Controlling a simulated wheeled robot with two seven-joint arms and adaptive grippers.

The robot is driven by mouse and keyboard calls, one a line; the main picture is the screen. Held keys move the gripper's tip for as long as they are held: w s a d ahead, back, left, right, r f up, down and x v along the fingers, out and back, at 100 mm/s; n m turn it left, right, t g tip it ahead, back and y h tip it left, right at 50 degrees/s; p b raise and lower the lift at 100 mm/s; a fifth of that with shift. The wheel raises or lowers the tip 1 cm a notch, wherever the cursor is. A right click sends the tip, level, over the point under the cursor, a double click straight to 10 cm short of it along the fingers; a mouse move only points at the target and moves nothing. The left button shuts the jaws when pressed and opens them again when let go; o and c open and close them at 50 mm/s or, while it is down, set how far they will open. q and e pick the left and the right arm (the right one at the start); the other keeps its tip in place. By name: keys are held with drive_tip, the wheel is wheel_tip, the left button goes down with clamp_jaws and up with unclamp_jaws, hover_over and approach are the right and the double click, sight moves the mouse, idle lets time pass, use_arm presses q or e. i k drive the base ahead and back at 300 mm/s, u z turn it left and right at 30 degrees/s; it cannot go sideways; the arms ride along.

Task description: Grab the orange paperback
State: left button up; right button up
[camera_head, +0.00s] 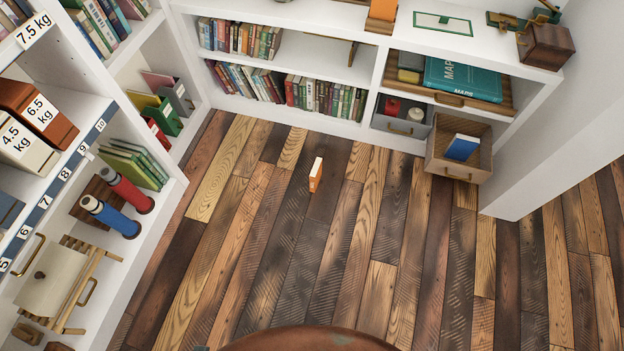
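An orange book (315,177) with a pale page edge stands upright on the plank floor, alone, near the middle of the head view. A second orange item (383,10) is on the white shelf top at the upper edge of the view, cut off by the frame. Neither of my grippers shows in the head view.
White shelves with rows of books (326,97) run along the back. A left shelf holds weight-marked boxes (40,112) and red and blue cylinders (110,216). An open wooden drawer (457,168) holds a blue book (462,147). The plank floor (270,240) around the orange book is clear.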

sight(315, 177)
drive_tip(key=z, duration=0.3)
drive_tip(key=k, duration=0.3)
drive_tip(key=u, duration=1.45)
drive_tip(key=i, duration=1.6)
drive_tip(key=z, duration=0.7)
drive_tip(key=i, duration=0.65)
drive_tip(key=z, duration=0.5)
